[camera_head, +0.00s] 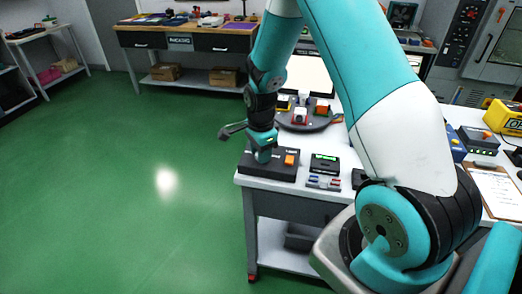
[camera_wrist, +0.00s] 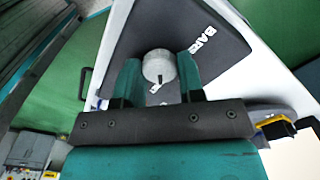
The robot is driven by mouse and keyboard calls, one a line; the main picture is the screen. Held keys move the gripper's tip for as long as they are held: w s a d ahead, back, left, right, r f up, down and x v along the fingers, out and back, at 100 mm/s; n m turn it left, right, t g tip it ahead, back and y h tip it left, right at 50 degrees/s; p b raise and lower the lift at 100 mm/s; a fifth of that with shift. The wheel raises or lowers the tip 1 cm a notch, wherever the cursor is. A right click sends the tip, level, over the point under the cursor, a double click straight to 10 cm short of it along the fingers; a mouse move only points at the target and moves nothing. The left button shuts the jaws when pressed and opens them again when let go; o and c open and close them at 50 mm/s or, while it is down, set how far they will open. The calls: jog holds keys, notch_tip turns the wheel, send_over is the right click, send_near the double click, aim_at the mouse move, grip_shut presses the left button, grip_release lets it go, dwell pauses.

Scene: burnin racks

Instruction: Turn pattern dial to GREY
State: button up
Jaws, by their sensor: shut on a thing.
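The pattern dial (camera_wrist: 158,65) is a round light-grey knob on a black panel (camera_wrist: 212,62). A dark pointer mark on it points toward the bottom of the wrist view. The word BARS is printed on the panel to the upper right of the dial; no GREY label is readable. My gripper (camera_wrist: 158,72) has one finger on each side of the dial and is shut on it. In the head view my gripper (camera_head: 264,153) points down onto the left part of the black box (camera_head: 272,174), hiding the dial.
An orange block (camera_head: 290,160) is on the box's right part. A round dark tray (camera_head: 299,125) with coloured parts stands behind. Green floor (camera_head: 130,190) is clear to the left.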

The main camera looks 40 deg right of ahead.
jog(key=shift+w+d+m, duration=0.1)
jog(key=shift+w+m, duration=0.05)
jog(key=shift+m, duration=0.45)
jog(key=o, duration=0.9)
notch_tip(320, 180, up, 18)
jog(key=shift+f, duration=0.25)
